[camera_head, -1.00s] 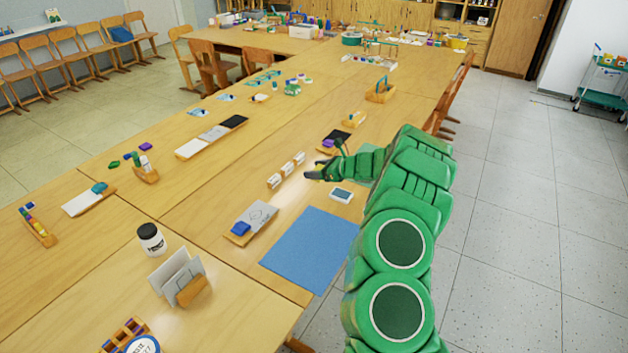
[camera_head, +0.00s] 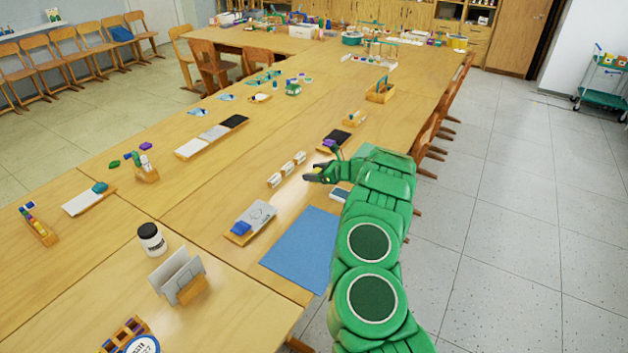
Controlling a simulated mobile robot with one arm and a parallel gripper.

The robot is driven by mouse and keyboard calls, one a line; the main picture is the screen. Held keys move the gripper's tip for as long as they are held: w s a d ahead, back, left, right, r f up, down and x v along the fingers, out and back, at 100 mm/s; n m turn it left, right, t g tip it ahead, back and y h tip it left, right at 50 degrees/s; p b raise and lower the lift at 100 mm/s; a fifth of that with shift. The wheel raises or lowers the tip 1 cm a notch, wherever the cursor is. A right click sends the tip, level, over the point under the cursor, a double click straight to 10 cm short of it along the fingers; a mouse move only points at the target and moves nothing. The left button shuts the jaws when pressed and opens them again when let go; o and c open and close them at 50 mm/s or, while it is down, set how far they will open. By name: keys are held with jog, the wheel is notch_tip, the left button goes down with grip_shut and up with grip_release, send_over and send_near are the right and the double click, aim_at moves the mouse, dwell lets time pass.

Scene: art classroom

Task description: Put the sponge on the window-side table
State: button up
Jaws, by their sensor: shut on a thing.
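My green arm reaches from the bottom right over the right-hand row of tables (camera_head: 215,195). My gripper (camera_head: 313,174) is low over this row, past the blue mat, with its dark fingers shut. A small yellow bit, which I take to be the sponge (camera_head: 318,166), shows at the fingers; most of it is hidden. The left-hand row of tables (camera_head: 178,186) lies nearer the ledge at the far left. No window is in view, so I cannot tell for sure which table is window-side.
The blue mat (camera_head: 302,248) is bare. Chairs (camera_head: 425,137) line the right edge; the floor (camera_head: 520,190) beyond is clear.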

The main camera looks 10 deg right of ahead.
jog(key=shift+w+f, duration=0.1)
jog(key=shift+f, duration=0.05)
jog(key=shift+w+f, duration=0.25)
jog(key=shift+f, duration=1.55)
jog(key=shift+f, duration=0.1)
jog(key=o, duration=1.1)
